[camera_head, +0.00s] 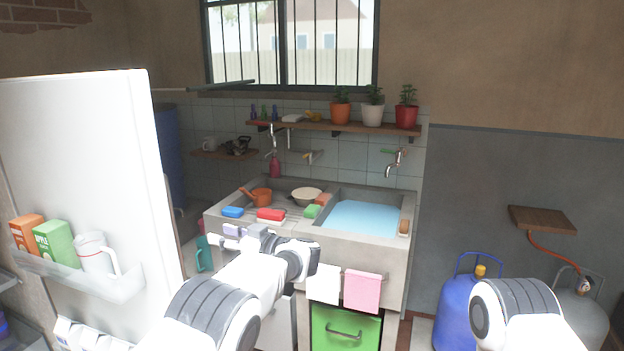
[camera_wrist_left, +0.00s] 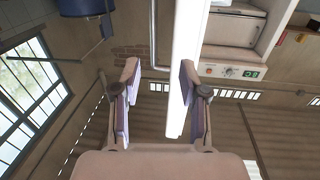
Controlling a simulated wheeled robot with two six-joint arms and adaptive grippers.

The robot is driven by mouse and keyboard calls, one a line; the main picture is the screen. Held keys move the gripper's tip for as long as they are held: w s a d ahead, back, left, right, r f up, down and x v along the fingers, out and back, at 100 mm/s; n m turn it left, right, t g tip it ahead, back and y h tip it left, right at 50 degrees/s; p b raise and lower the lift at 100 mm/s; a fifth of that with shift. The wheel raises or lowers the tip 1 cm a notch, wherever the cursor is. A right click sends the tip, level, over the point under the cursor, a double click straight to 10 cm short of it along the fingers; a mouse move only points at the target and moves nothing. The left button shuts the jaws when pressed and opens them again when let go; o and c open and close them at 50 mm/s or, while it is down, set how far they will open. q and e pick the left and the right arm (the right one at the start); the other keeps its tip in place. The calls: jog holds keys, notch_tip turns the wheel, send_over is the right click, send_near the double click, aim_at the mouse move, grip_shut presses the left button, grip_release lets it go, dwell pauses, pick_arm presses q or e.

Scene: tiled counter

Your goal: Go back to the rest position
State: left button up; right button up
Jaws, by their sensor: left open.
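My left gripper (camera_head: 230,236) is held out in front of the sink counter (camera_head: 285,228), level in the picture with its front left edge. In the left wrist view, the two fingers of my left gripper (camera_wrist_left: 160,85) are spread apart. I see nothing held between them. The white fridge door (camera_wrist_left: 185,60) shows behind the fingers in that view. Only a rounded part of my right arm shows at the bottom right of the head view. My right gripper is out of the picture.
The open fridge door (camera_head: 90,150) stands at the left, with cartons in its shelf (camera_head: 100,285). A blue gas cylinder (camera_head: 455,315) stands on the floor at the right. White (camera_head: 324,284) and pink (camera_head: 362,291) towels hang on the counter's front.

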pick_arm(q)
jog(key=s+a+f+m+t, duration=0.1)
jog(key=s+a+f+m, duration=0.15)
jog(key=a+f, duration=0.5)
jog(key=s+a+f+m, duration=0.2)
jog(key=a+f+m, duration=0.2)
jog(key=a+f, duration=0.3)
jog(key=s+a+f+m+h, duration=0.1)
jog(key=s+f+m+h, duration=0.2)
jog(key=s+f, duration=0.4)
jog(key=s+a+f+m+h, duration=0.1)
jog(key=s+f+m+h, duration=0.3)
jog(key=f, duration=0.6)
jog(key=s+d+f+g+h, duration=0.2)
jog(key=s+f+h, duration=0.15)
jog(key=s, duration=0.75)
jog(key=s+d+f+g+h, duration=0.25)
jog(key=s+f, duration=0.25)
jog(key=s, duration=0.5)
jog(key=s+d+r+n+g+h, duration=0.1)
jog(key=s+d+g+h, duration=0.2)
jog(key=s, duration=1.2)
jog(key=d+g, duration=0.1)
jog(key=d, duration=0.2)
jog(key=shift+s+d+g, duration=0.15)
jog(key=shift+g, duration=0.2)
jog(key=shift+n, duration=0.25)
